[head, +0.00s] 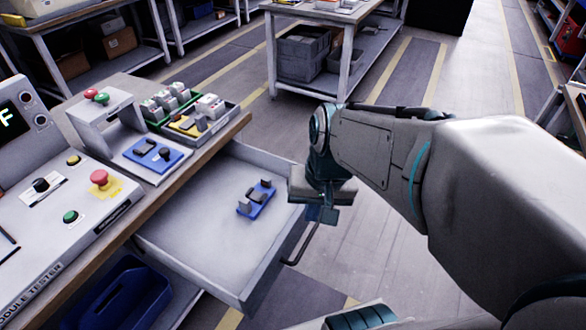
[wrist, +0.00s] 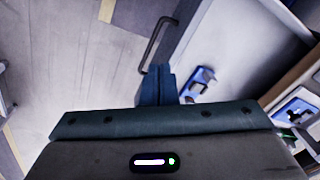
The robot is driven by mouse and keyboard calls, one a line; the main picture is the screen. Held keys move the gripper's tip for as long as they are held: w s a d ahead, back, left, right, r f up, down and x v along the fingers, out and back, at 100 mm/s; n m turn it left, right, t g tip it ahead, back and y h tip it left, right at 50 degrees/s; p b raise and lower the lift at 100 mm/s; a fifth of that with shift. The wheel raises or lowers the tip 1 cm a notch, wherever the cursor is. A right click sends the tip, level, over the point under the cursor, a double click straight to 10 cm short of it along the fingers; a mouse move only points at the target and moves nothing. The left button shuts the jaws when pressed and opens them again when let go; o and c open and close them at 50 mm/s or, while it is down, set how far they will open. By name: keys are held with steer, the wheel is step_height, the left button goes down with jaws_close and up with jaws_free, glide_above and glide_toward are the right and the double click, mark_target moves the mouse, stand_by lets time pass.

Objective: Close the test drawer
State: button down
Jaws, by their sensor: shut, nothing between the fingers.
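The test drawer (head: 185,235) is pulled out from under the bench's wooden edge. A small blue module with grey blocks (head: 256,198) lies inside it, and this module also shows in the wrist view (wrist: 203,80). The drawer's dark bar handle (head: 302,244) is on its front face; the handle also shows in the wrist view (wrist: 155,45). My gripper (wrist: 158,72) is shut and empty, by the drawer front close to the handle. I cannot tell whether it touches the drawer. In the head view my arm hides part of the front's far end.
The module tester (head: 60,215) stands on the bench, with a red button (head: 99,177). A blue module (head: 153,154) sits on its fixture, beside a green-edged tray (head: 185,119) of modules. The floor in front is clear.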

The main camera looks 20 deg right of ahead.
steer(key=w+d+f+m+t+y+b, duration=0.35)
steer(key=d+f+m, duration=0.35)
steer(key=d+m, duration=0.4)
steer(key=w+d+f+m+t+y+b, duration=0.2)
steer(key=w+d+f+m+b, duration=0.4)
steer(key=m, duration=0.7)
steer(key=x, duration=1.1)
steer(key=shift+w+b, duration=0.35)
steer(key=shift+r, duration=0.1)
